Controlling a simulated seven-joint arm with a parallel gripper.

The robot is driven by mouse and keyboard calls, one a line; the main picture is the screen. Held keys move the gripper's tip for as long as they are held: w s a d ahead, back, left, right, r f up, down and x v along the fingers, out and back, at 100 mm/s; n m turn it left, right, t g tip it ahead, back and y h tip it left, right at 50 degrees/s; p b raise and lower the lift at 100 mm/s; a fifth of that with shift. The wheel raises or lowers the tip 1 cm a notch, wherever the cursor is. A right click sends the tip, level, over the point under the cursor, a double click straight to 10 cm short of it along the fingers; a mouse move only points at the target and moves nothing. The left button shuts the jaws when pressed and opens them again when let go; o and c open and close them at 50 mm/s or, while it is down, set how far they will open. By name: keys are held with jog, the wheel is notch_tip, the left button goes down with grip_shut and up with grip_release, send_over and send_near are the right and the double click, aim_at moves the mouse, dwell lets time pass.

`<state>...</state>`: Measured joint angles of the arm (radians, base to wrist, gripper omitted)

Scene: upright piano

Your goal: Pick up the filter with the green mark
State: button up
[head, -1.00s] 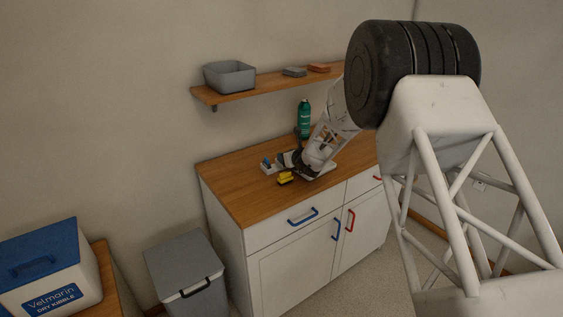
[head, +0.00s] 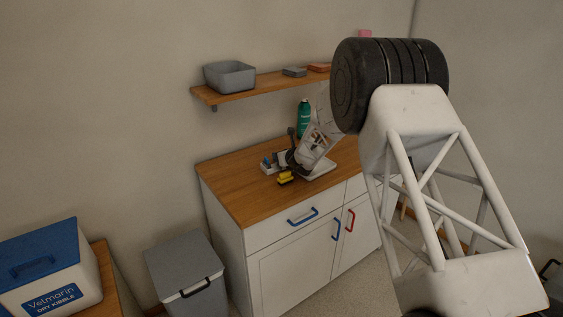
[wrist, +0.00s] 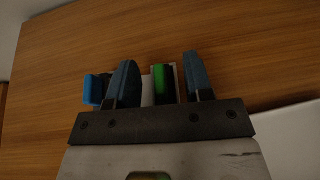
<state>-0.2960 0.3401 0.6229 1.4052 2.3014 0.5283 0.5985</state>
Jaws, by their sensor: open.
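In the wrist view, the filter with the green mark (wrist: 163,82) stands between the two fingers of my gripper (wrist: 160,68). The fingers are open, and a gap shows between the green-marked filter and the left finger; the right finger is close beside it. A blue-marked filter (wrist: 94,88) is outside the left finger. A pale holder (wrist: 148,88) shows behind the fingers. In the head view, my gripper (head: 288,160) is low over the wooden counter, and the green mark cannot be made out there.
On the counter (head: 235,185), a yellow object (head: 285,177) lies in front of the gripper, a white tray (head: 322,170) is to the right, and a green bottle (head: 304,117) stands behind. A shelf (head: 262,88) with a grey bin (head: 229,75) is above. The counter's left part is clear.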

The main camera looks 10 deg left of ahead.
grip_shut()
dwell(0.3)
jog(key=shift+r, duration=0.1)
jog(key=shift+r, duration=4.9)
